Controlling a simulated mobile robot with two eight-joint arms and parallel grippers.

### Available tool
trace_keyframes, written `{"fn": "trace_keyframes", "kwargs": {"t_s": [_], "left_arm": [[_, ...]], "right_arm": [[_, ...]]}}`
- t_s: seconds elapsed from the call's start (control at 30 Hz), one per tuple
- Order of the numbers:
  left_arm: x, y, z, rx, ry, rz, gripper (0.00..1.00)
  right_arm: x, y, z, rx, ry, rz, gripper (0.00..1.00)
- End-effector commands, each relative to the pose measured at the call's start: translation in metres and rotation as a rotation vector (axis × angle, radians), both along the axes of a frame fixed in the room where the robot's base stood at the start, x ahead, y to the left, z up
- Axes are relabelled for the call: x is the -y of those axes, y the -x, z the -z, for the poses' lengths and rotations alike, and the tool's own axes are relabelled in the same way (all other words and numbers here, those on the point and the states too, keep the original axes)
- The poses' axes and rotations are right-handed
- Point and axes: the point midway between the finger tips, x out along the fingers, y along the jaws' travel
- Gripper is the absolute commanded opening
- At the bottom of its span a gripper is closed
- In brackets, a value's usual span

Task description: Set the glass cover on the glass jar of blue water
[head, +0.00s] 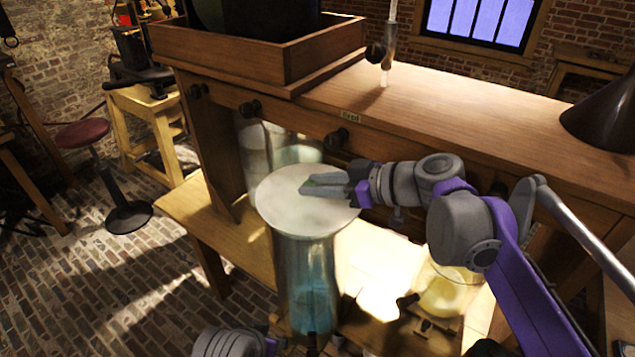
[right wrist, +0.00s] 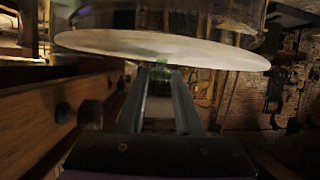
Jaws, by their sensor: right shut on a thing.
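The glass jar of blue water (head: 312,292) stands upright on the low wooden bench. The glass cover (head: 285,205), a pale round disc, lies over its mouth; whether it rests on the rim or hovers just above is hard to tell. My right gripper (head: 322,184) reaches in from the right over the cover and is shut on its small greenish knob (right wrist: 160,72). In the right wrist view the cover (right wrist: 200,53) shows nearly edge-on, with glass beyond it. My left gripper (head: 275,345) is partly in view at the bottom edge, its fingers unclear.
A glass vessel with yellow contents (head: 443,296) stands on the bench to the right, below my right arm. More glass jars (head: 280,150) stand behind the covered jar. The wooden cabinet (head: 430,85) overhangs behind, with dark knobs. A stool (head: 85,135) stands left.

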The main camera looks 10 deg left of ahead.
Motion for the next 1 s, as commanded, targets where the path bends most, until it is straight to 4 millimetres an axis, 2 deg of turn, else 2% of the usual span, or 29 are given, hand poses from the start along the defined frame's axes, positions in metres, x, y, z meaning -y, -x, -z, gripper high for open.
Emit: {"fn": "trace_keyframes", "kwargs": {"t_s": [0.67,0.7,0.77,1.0], "left_arm": [[0.0,0.0019,0.0048,-0.003,0.0,0.0,0.5],[0.0,0.0019,0.005,-0.004,0.0,0.0,0.5],[0.0,0.0018,0.0046,-0.003,0.0,0.0,0.5],[0.0,0.0017,0.0044,-0.003,0.0,0.0,0.5]], "right_arm": [[-0.0001,0.0001,0.0086,-0.001,-0.001,0.0,0.0],[-0.0001,0.0001,0.009,-0.001,-0.001,0.0,0.36],[-0.0001,0.0001,0.0085,-0.001,-0.001,0.0,0.47],[0.0,-0.0001,0.0089,0.0,0.001,0.0,0.47]]}}
